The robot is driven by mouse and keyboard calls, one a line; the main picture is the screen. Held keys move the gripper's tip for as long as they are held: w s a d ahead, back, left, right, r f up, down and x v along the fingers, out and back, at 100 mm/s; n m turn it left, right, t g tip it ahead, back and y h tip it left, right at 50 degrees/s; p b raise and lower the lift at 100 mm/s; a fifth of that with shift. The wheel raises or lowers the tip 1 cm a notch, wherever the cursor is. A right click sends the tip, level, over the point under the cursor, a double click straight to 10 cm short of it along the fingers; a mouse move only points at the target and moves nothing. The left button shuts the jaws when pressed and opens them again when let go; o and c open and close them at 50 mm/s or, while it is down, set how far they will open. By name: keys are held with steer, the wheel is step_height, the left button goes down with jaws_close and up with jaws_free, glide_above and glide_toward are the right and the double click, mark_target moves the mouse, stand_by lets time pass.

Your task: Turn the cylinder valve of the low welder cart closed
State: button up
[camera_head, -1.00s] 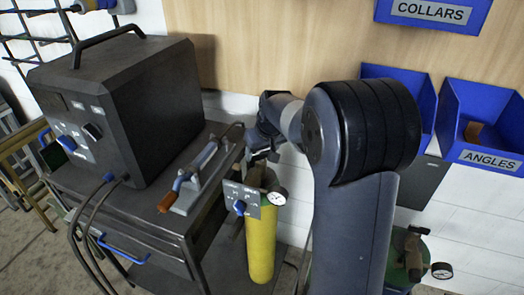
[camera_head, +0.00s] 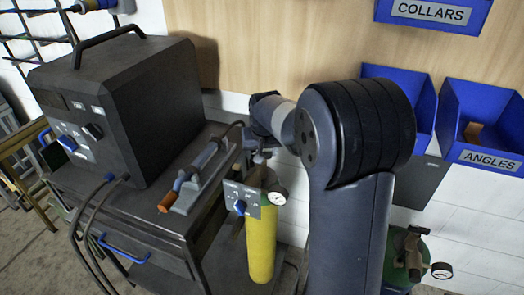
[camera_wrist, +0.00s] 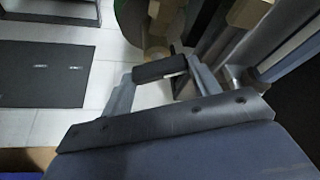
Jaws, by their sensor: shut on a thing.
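The welder cart (camera_head: 165,225) stands at the left. Its yellow gas cylinder (camera_head: 261,245) with a green shoulder stands upright at its right side, with a round gauge (camera_head: 278,197) near the top. My gripper (camera_head: 262,156) is at the cylinder's top, small and partly hidden by my own wrist in the head view. In the wrist view my gripper (camera_wrist: 160,70) has its fingers on both ends of a short dark bar, which looks like the valve handle (camera_wrist: 160,68). The valve beneath is mostly hidden, and its turn position cannot be read.
A dark welder box (camera_head: 125,110) and a torch with an orange tip (camera_head: 190,180) are on the cart close to my gripper. A control plate (camera_head: 241,199) is beside the cylinder. Blue bins (camera_head: 480,125) hang on the wall.

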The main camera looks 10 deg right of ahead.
steer(key=m+h, duration=0.1)
steer(key=m, duration=0.1)
steer(key=m+h+b, duration=0.1)
steer(key=m, duration=0.2)
steer(key=shift+w+a+m+g, duration=0.1)
steer(key=shift+a+m+g, duration=0.05)
steer(key=shift+m+g, duration=0.2)
stand_by(0.4)
steer(key=o, duration=1)
steer(key=v, duration=1.1)
steer(key=shift+b, duration=0.4)
steer(key=shift+w, duration=0.1)
